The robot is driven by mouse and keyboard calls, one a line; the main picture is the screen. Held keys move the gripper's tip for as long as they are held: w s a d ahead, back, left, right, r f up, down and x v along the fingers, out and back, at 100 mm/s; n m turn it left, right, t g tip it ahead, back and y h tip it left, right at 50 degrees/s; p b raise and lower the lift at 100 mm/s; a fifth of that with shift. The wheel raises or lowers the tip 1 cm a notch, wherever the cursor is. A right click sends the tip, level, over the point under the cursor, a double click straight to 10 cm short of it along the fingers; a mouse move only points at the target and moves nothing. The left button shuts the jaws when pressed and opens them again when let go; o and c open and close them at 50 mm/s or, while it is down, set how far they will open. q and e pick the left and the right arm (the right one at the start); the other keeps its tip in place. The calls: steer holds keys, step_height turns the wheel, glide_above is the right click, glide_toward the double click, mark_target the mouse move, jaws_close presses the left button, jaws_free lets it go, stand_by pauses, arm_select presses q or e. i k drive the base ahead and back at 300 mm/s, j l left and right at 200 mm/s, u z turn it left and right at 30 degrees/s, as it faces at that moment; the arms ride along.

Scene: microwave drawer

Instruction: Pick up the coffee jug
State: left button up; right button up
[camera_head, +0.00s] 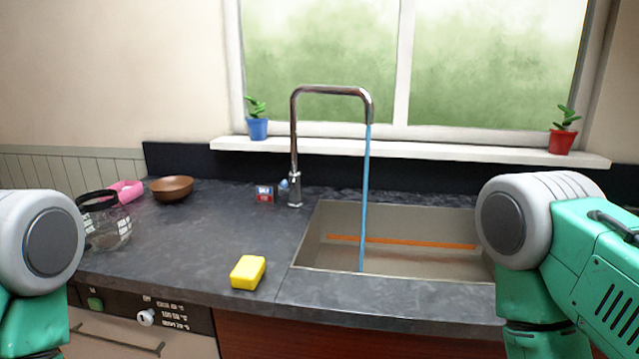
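The coffee jug (108,228) is a clear glass jug with a black rim, on the left end of the dark countertop. Its left side is partly hidden behind my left arm. Part of a pink object shows right behind it. My arms come in at the left and right edges, but neither gripper shows in the head view, so I cannot see how the grippers stand.
A yellow sponge (248,272) lies near the counter's front edge. A brown bowl (171,188) and a pink item (128,190) are at the back left. The sink (400,210) is right of centre, under a tall faucet (294,150) with a blue stream. The counter's middle is clear.

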mark_target(109, 224)
steer(key=i+j, duration=0.15)
steer(key=j, duration=0.2)
steer(key=i+j+z, duration=0.1)
steer(key=j, duration=0.25)
steer(key=i+j, duration=0.15)
steer(key=j, duration=0.25)
steer(key=i+j+z, duration=0.1)
steer(key=j, duration=0.25)
